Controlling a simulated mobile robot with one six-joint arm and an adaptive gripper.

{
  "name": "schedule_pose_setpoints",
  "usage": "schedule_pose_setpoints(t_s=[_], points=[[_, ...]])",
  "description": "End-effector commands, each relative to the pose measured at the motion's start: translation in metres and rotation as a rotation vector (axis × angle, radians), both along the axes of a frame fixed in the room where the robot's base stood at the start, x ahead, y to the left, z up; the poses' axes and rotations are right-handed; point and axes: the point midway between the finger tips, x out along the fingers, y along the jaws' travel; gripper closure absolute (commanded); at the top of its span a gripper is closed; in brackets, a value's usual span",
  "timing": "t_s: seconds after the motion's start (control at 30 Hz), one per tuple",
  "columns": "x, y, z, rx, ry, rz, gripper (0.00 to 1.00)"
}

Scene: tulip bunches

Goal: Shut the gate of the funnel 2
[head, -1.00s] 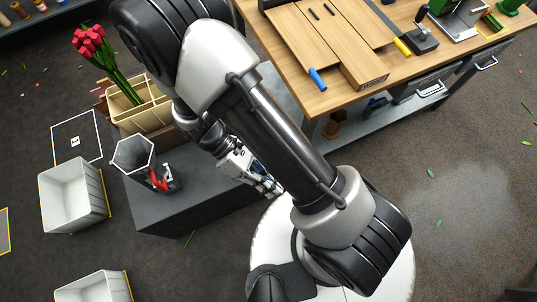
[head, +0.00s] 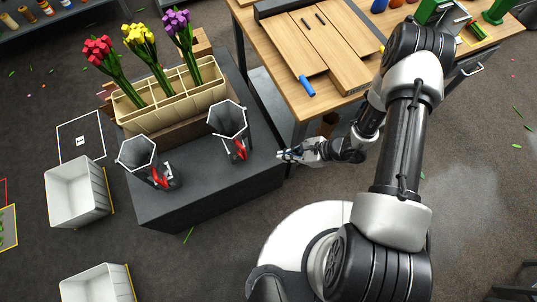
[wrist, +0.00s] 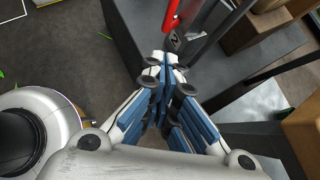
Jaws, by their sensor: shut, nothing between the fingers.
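Two grey hexagonal funnels with white rims stand on the dark grey bench. The right funnel (head: 228,119) has a red gate part (head: 239,150) at its lower front. The left funnel (head: 137,153) has a red part (head: 159,178) too. In the wrist view a red gate part (wrist: 172,14) shows just beyond my fingertips, beside a small plate (wrist: 176,40) that seems to read 2. My gripper (head: 282,155) is shut and empty, to the right of the right funnel and apart from it. My gripper also shows in the wrist view (wrist: 164,60). I cannot tell how far the gate is open.
A beige divided box (head: 170,100) with red, yellow and purple tulips stands behind the funnels. White bins (head: 76,190) stand on the floor at left. A wooden workbench (head: 285,85) with a blue-handled tool is behind my gripper.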

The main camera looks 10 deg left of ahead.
Motion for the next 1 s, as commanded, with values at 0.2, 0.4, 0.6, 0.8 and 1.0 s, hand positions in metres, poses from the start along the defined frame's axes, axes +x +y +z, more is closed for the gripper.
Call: schedule_pose_setpoints(t_s=[0.2,0.4,0.6,0.8,1.0], points=[[0.003,0.011,-0.017,-0.006,0.010,-0.026,1.00],[0.006,0.042,-0.046,-0.004,0.008,-0.022,1.00],[0.010,0.073,-0.074,-0.005,0.007,-0.022,1.00],[0.014,0.101,-0.070,-0.004,0.005,-0.022,1.00],[0.016,0.110,-0.069,-0.004,0.006,-0.027,1.00]])
